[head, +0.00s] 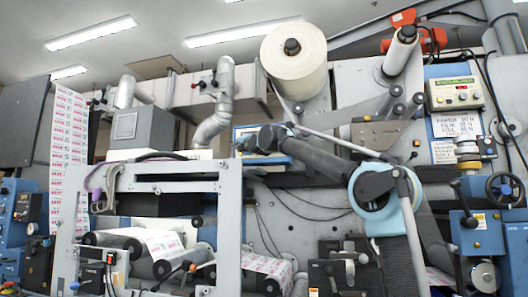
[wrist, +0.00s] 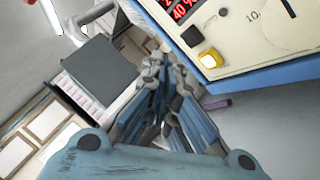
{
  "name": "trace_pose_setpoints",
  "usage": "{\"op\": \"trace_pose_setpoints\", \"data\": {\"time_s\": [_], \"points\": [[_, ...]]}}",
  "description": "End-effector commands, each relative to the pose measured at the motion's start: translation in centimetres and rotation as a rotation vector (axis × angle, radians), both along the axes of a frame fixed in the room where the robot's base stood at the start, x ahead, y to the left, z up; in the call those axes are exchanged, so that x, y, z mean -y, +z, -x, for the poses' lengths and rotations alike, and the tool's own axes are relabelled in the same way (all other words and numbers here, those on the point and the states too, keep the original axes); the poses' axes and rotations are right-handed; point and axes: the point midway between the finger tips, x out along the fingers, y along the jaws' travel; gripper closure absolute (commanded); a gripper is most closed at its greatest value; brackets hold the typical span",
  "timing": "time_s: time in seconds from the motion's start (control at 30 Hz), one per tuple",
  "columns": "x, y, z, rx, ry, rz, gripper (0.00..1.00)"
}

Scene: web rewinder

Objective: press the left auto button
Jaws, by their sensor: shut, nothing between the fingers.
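A cream control panel with a blue frame (wrist: 255,62) fills the upper right of the wrist view. On it are a dark square button (wrist: 192,36) and a yellow button (wrist: 210,58) beside a red digital display (wrist: 183,8). No label reading "auto" can be made out. My gripper (wrist: 157,72) is shut and empty, left of the two buttons in the picture; whether it touches the panel cannot be told. In the head view my gripper (head: 262,139) is in front of a blue-framed panel (head: 240,130) and hides much of it.
A large paper roll (head: 294,62) hangs above my gripper. A white machine frame (head: 229,225) stands at the lower left, with printed web on rollers. A second control box (head: 456,94) is at the upper right. A grey box (wrist: 95,70) shows left of my gripper.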

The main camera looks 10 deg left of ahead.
Motion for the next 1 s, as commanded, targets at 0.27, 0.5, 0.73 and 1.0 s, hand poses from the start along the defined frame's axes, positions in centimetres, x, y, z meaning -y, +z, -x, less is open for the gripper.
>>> {"op": "trace_pose_setpoints", "data": {"time_s": [0.27,0.5,0.73,1.0], "points": [[-0.2,0.0,2.3,-0.001,0.002,-0.001,1.0],[-0.3,0.0,4.1,-0.001,0.0,-0.001,1.0],[-0.4,0.0,4.5,0.0,0.0,0.0,1.0],[-0.4,0.0,4.5,-0.001,-0.001,0.0,1.0]]}}
